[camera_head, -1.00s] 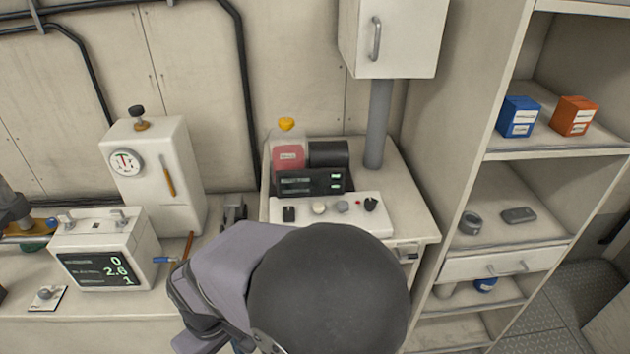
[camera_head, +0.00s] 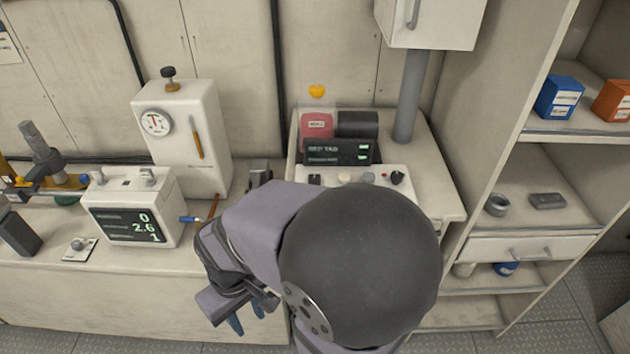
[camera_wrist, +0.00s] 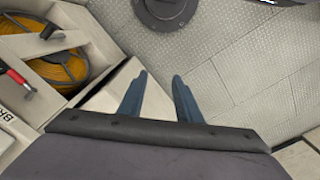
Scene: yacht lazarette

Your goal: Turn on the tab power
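A control unit with a dark display (camera_head: 337,152) stands on the counter at the back, lit with small text that I cannot read surely. In front of it is a white control panel (camera_head: 362,182) with several knobs and switches, among them a black rotary knob (camera_head: 397,177) and a small red light or button (camera_head: 382,175). My arm hides the panel's lower part. I cannot tell which control is the tab power. My gripper (camera_head: 243,318) is low in front of the counter, apart from the panel. In the wrist view my gripper (camera_wrist: 160,84) is open and empty, above the floor.
A white box with a numeric screen (camera_head: 125,225) and a white gauge cabinet (camera_head: 185,140) stand left of the panel. A pillar (camera_head: 408,100) and an overhead cabinet (camera_head: 436,20) are behind it. Shelves (camera_head: 575,130) stand to the right. The wrist view shows an orange coil (camera_wrist: 60,68).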

